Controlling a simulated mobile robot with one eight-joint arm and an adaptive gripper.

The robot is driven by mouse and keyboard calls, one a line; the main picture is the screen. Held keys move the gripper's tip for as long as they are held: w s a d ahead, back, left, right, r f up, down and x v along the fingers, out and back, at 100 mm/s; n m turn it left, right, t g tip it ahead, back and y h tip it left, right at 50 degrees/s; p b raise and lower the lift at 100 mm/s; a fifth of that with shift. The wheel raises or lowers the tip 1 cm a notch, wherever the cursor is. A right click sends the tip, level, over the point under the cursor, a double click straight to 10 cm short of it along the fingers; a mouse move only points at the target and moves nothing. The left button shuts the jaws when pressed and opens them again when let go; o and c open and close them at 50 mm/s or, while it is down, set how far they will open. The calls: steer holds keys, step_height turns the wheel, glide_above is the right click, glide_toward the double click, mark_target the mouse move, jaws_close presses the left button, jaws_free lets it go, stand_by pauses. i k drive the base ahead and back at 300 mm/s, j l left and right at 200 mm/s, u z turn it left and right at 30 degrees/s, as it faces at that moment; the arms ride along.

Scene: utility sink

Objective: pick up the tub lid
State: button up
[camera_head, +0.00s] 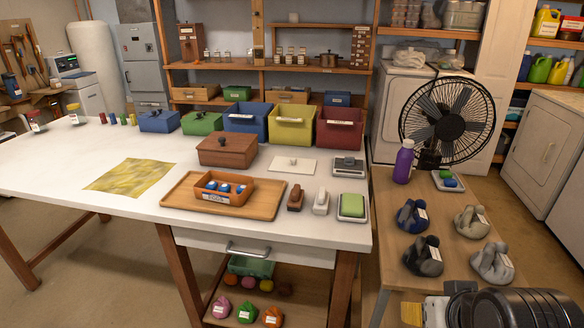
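A thin white square panel with a small pale knob (292,166) lies flat on the white table, to the right of a lidded brown box. It looks like a lid, but I cannot tell for certain that it is the tub lid. An open orange-brown tub (225,198) with blue items in it stands on a wooden tray (180,199) in front. A dark part of my arm shows at the bottom right corner, with what may be my gripper (462,290) cut off by the frame edge. Its fingers cannot be made out. It is well away from the white panel.
The brown box (227,152) with a dark knob stands left of the panel. Blue, yellow and red bins (339,137) stand behind. A scale (348,167) is close on the right. A lower wooden bench (390,250) holds several knobbly items and a purple bottle (403,164).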

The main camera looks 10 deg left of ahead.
mark_target(305, 167)
steer(key=i+j+z, duration=0.1)
steer(key=i+j, duration=0.15)
steer(key=i+j+z, duration=0.1)
steer(key=j, duration=0.3)
steer(key=i+j, duration=0.35)
steer(key=i+j+z, duration=0.25)
steer(key=i+j, duration=0.15)
steer(key=j, duration=0.3)
steer(key=i+j+z, duration=0.1)
steer(key=j, duration=0.25)
steer(key=i, duration=0.1)
